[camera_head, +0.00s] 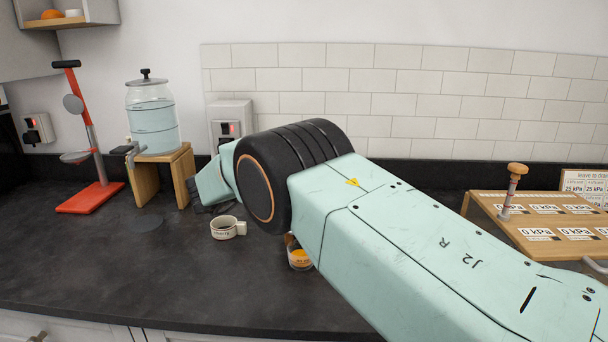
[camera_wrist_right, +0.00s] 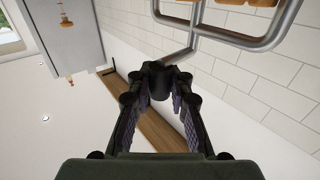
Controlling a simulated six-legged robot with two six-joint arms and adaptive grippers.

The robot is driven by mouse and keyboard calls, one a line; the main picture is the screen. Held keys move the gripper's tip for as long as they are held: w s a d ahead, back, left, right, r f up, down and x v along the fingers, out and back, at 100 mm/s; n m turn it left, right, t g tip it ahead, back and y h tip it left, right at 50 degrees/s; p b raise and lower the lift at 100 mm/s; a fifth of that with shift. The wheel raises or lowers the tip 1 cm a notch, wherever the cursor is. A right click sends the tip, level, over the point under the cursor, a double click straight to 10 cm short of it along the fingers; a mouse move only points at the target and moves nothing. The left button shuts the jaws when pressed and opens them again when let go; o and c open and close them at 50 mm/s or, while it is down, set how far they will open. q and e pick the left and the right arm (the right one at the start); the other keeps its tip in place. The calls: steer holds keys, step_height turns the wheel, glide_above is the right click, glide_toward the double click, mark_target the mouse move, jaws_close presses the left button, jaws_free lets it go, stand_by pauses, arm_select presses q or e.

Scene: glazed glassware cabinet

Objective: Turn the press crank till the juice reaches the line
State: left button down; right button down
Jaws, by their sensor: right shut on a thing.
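My right gripper (camera_wrist_right: 160,88) shows in the wrist view with its fingers closed around a dark knob (camera_wrist_right: 160,80) at the end of a bent metal rod (camera_wrist_right: 191,30), which looks like the crank. In the head view, my right arm crosses the middle and right. It hides the right gripper's fingertips and whatever stands behind it, so I cannot make out the press. A small container with orange contents (camera_head: 299,258) stands on the counter, partly behind my arm. Its fill line is not readable. My left gripper is in neither view.
A red stand (camera_head: 90,197) and a glass water dispenser (camera_head: 153,118) on a wooden stand (camera_head: 146,185) are at left. A wooden board with kPa labels (camera_head: 535,224) is at right. The front left counter is clear.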

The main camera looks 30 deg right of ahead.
steer(key=shift+a+f+m+g+b, duration=0.2)
steer(key=shift+m+g+b, duration=0.1)
steer(key=shift+g+b, duration=0.2)
stand_by(0.4)
steer(key=c, duration=1.2)
jaws_free()
steer(key=shift+r, duration=0.2)
steer(key=shift+w, duration=0.1)
steer(key=a, duration=0.7)
steer(key=shift+s+a, duration=0.2)
